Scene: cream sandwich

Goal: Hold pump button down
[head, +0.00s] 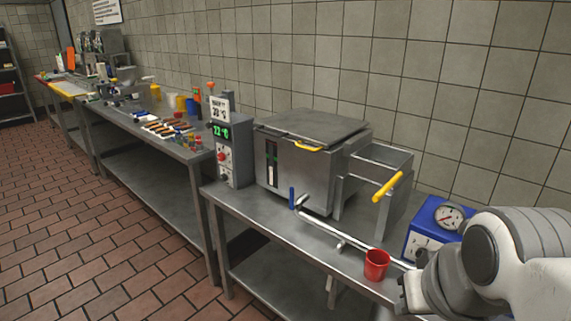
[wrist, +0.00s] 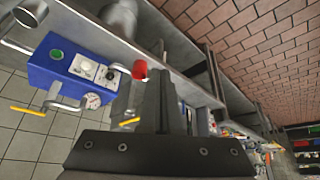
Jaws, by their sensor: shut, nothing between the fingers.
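A blue box (wrist: 72,68), likely the pump unit, shows in the wrist view at upper left. It carries a green round button (wrist: 57,54), white panels with a black knob (wrist: 111,74), and a gauge (wrist: 93,101). No label is readable, so I cannot tell for sure which is the pump button. In the head view the blue box (head: 424,217) is at right, partly hidden by my arm. My gripper (wrist: 165,82) is shut and empty, apart from the box and to its right in the wrist view. In the head view the fingers are not clear.
A red cup (head: 376,264) stands on the steel table (head: 262,216) near a metal pipe (head: 335,233) with a blue-handled tap (head: 292,198). A lidded steel fryer (head: 300,165) and a yellow-handled basket (head: 388,187) stand behind. A second table (head: 145,142) with food is at left.

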